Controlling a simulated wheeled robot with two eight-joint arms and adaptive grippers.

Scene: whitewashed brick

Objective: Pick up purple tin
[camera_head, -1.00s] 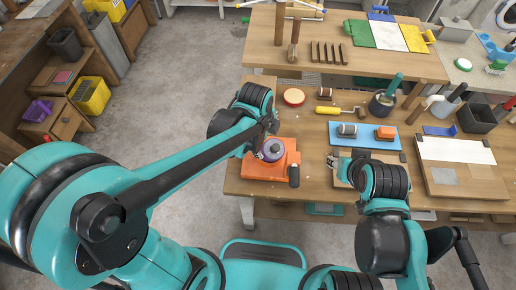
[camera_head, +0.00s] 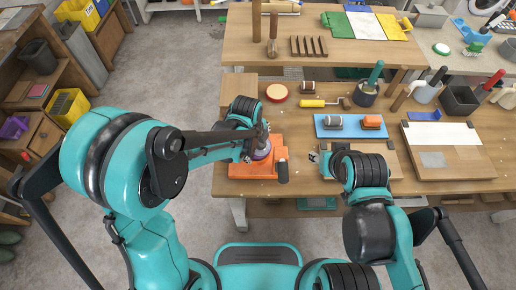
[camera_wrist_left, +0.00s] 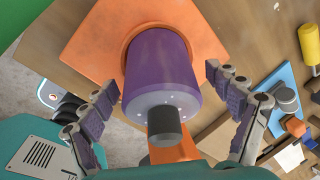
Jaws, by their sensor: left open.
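The purple tin (camera_wrist_left: 163,70) stands on an orange stand (camera_wrist_left: 95,45) in the left wrist view, with a grey top and a dark knob towards the camera. My left gripper (camera_wrist_left: 160,95) is open, one finger on each side of the tin, with visible gaps. In the head view the tin (camera_head: 262,150) is partly hidden by my left gripper (camera_head: 255,145), and the orange stand (camera_head: 250,170) lies on the table. My right gripper (camera_head: 318,158) is over a board on the table to the right; its jaws are too small to read.
A blue tray (camera_head: 350,133) with a grey and an orange item lies right of the stand. A yellow-handled roller (camera_head: 315,103), a red-rimmed disc (camera_head: 277,93) and a tool pot (camera_head: 365,95) stand behind. A large board (camera_head: 450,165) lies at the right.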

